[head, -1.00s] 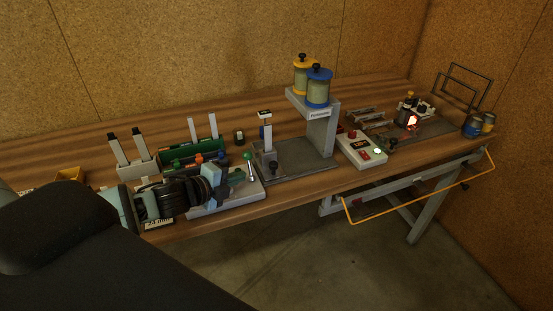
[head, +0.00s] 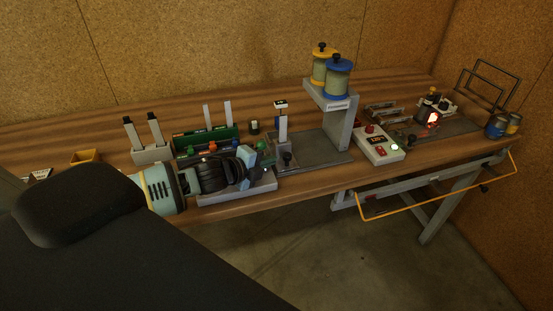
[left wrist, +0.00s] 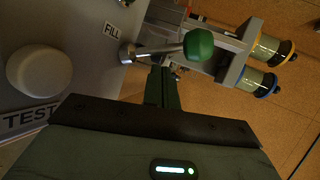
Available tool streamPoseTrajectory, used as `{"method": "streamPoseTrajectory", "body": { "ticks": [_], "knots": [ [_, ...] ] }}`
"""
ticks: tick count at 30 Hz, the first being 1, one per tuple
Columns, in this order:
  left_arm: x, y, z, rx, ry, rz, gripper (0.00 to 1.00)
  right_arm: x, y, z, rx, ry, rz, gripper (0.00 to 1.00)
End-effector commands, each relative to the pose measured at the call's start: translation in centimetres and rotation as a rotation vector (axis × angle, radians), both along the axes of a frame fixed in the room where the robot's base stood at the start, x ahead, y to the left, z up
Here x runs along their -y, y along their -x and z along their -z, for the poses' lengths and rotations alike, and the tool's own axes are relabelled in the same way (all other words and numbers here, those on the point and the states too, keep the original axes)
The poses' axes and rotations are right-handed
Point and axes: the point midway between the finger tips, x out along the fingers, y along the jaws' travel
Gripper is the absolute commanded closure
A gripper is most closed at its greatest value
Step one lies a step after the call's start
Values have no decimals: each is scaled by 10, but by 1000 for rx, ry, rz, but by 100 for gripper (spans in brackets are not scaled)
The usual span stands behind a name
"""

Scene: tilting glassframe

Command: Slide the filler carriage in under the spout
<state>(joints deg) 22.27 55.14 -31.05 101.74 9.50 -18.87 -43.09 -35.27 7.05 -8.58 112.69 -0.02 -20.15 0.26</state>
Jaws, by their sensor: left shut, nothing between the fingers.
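The dispenser stand (head: 342,115) carries a yellow-capped and a blue-capped container on its top arm. Its grey baseplate (head: 322,148) has a carriage (head: 284,138) with an upright post and a black knob, left of the stand and not under the arm. A grey panel box (head: 238,187) has a lever with a green ball (head: 261,145); it also shows in the left wrist view (left wrist: 198,45). My left gripper (head: 246,165) is shut and empty, its fingers (left wrist: 163,88) close beside the lever; whether they touch is unclear. My right gripper is not in view.
The panel has a white button (left wrist: 38,72) and labels FILL and TEST. Behind it stands a green tray (head: 205,140). A white control box (head: 378,145) sits right of the baseplate. An orange rail (head: 440,190) runs along the table's front.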

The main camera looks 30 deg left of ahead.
Motion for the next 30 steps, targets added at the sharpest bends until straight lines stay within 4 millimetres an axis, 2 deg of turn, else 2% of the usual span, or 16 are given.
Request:
{"method": "streamPoseTrajectory", "body": {
  "ticks": [7,23,30],
  "knots": [
    [5,-23,9,0,0,-1,100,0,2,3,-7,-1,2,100],
    [8,-30,11,0,0,1,100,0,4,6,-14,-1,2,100],
    [25,-49,14,-2,3,0,100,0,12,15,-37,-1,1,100]
  ]
}}
